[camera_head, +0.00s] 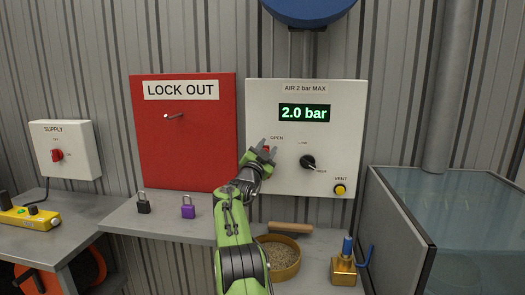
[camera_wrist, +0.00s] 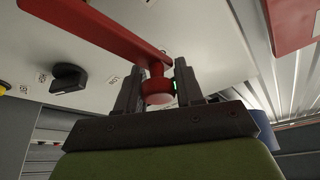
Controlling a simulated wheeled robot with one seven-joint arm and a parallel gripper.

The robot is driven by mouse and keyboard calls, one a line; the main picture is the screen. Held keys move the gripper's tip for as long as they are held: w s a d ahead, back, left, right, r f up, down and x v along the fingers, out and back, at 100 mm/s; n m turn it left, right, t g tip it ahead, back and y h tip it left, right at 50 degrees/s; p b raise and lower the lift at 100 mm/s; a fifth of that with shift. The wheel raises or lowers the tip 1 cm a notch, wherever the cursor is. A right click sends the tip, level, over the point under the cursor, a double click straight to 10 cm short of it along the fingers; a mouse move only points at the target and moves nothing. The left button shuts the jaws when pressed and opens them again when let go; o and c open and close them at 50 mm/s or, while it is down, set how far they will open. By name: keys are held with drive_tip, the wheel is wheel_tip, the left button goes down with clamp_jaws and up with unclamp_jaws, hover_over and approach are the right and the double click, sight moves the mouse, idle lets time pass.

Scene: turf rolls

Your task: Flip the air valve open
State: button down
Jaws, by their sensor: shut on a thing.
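The air panel (camera_head: 300,185) is a white board marked AIR 2 bar MAX, and its green display (camera_head: 304,112) reads 2.0 bar. My gripper (camera_head: 263,151) is at the panel's lower left, by the OPEN label, and mostly hides the red air valve there. In the wrist view the valve's red lever (camera_wrist: 110,25) runs from the upper left to a round red end (camera_wrist: 158,92). This end sits between the two dark fingers of my gripper (camera_wrist: 158,84), which is shut on it.
A black knob (camera_head: 307,161) and a yellow VENT button (camera_head: 340,189) are on the panel to the right. A red LOCK OUT board (camera_head: 183,145) hangs left.

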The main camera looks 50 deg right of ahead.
drive_tip(key=shift+s+d+f+m, duration=0.2)
drive_tip(key=shift+f+m, duration=0.05)
drive_tip(key=shift+m, duration=0.05)
drive_tip(key=c, duration=0.8)
unclamp_jaws()
drive_tip(key=shift+s, duration=0.1)
drive_tip(key=shift+r, duration=0.1)
drive_tip(key=shift+a+f+b, duration=0.2)
drive_tip(key=shift+a+b, duration=0.3)
drive_tip(key=shift+b, duration=0.1)
drive_tip(key=b+v, duration=0.2)
drive_tip(key=v, duration=1.2)
drive_tip(key=shift+s+a+b, duration=0.1)
drive_tip(key=shift+a+b, duration=0.3)
